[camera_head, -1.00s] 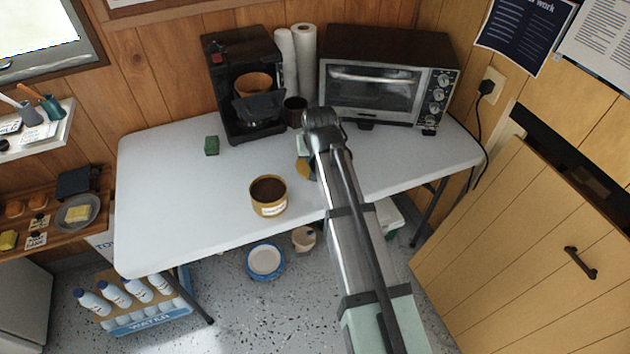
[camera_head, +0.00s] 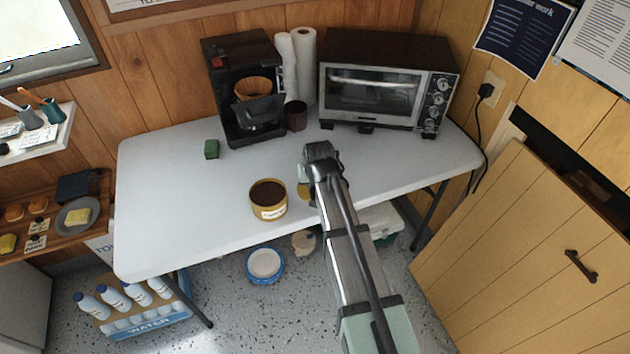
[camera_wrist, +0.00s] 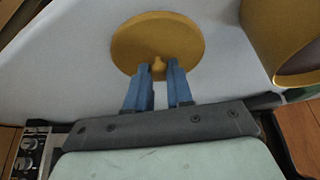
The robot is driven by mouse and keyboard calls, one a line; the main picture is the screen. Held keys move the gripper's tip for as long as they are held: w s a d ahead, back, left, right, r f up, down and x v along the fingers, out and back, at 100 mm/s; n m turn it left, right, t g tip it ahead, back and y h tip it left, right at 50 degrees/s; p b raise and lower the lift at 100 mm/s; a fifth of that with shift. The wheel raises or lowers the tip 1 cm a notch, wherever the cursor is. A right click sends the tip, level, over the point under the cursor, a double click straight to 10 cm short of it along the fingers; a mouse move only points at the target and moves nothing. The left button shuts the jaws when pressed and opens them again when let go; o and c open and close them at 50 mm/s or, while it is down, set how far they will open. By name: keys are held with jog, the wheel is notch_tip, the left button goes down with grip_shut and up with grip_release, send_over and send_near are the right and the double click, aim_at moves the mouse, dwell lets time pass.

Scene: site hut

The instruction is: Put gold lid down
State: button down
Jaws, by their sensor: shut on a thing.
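The gold lid (camera_wrist: 157,40) is a round disc with a small knob, and it fills the upper middle of the wrist view. My gripper (camera_wrist: 159,72) is shut on the lid's knob. In the head view a sliver of the lid (camera_head: 304,191) shows left of my arm, and the rest is hidden. The open gold tin (camera_head: 268,200), dark inside, stands upright on the white table just left of the lid. Part of the tin also shows at the right of the wrist view (camera_wrist: 285,35). I cannot tell whether the lid touches the table.
The white table (camera_head: 180,200) is clear on its left and front. A green sponge (camera_head: 211,149), a coffee maker (camera_head: 242,90), a dark mug (camera_head: 296,116), paper rolls (camera_head: 304,65) and a toaster oven (camera_head: 385,85) stand along the back.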

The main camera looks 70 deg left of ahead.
jog(key=shift+f, duration=0.15)
jog(key=c, duration=1)
grip_release()
jog(key=v, duration=1.2)
